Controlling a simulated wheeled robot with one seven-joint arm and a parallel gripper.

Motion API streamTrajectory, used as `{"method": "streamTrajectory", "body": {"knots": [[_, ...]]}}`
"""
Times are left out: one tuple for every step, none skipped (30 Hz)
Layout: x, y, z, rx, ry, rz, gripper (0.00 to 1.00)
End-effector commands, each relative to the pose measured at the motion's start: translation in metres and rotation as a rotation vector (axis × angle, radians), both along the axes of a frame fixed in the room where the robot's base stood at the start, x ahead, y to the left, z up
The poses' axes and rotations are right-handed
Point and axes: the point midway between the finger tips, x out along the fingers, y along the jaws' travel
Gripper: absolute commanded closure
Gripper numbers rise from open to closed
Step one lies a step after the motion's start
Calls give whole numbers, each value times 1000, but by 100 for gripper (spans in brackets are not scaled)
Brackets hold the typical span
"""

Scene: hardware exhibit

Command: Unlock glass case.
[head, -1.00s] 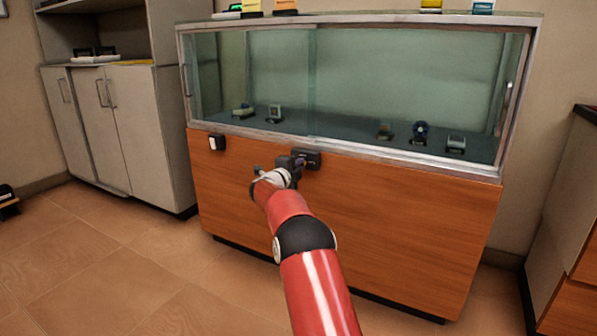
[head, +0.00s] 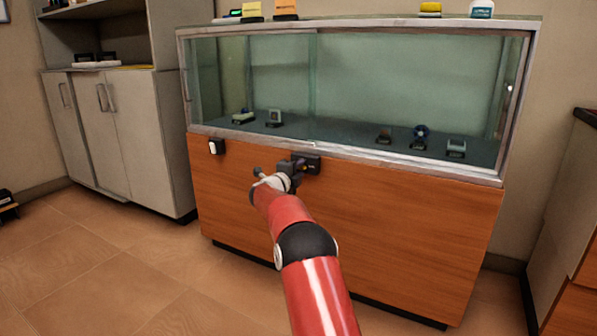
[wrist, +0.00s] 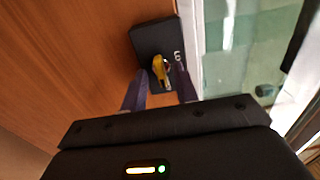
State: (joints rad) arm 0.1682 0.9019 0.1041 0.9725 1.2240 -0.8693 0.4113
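The glass case (head: 400,85) has a wood base and sliding glass doors in a metal frame. A small black lock box (head: 307,163) is on the wood front just under the frame. In the wrist view the lock box (wrist: 155,45) carries a yellow key-like piece (wrist: 159,70) with a silvery part beside it. My gripper (head: 300,165) is at the lock box, hiding part of it in the head view. In the wrist view the two dark fingers of my gripper (wrist: 160,78) stand apart on either side of the yellow piece. Contact with it is not clear.
A white-fronted switch-like box (head: 216,146) is on the case front, left of the lock. Small exhibits (head: 420,133) stand inside the glass. A grey cabinet (head: 125,125) stands at left and a counter (head: 565,220) at right.

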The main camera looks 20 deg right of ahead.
Motion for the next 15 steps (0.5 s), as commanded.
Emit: {"method": "streamTrajectory", "body": {"knots": [[0,0,0,-1,-1,0,69],[0,0,0,-1,-1,0,69],[0,0,1,-1,-1,0,69],[0,0,1,-1,0,0,69],[0,0,1,-1,0,0,69],[0,0,1,-2,0,0,69],[0,0,1,-2,0,0,69],[0,0,1,-2,0,0,69],[-1,1,1,-2,0,0,69],[-2,3,2,-2,0,0,69],[-3,4,2,-2,0,0,69],[-5,8,1,-2,1,0,69],[-8,11,1,-2,1,1,69],[-10,14,2,-2,1,1,69],[-14,19,1,-1,2,2,69]]}}
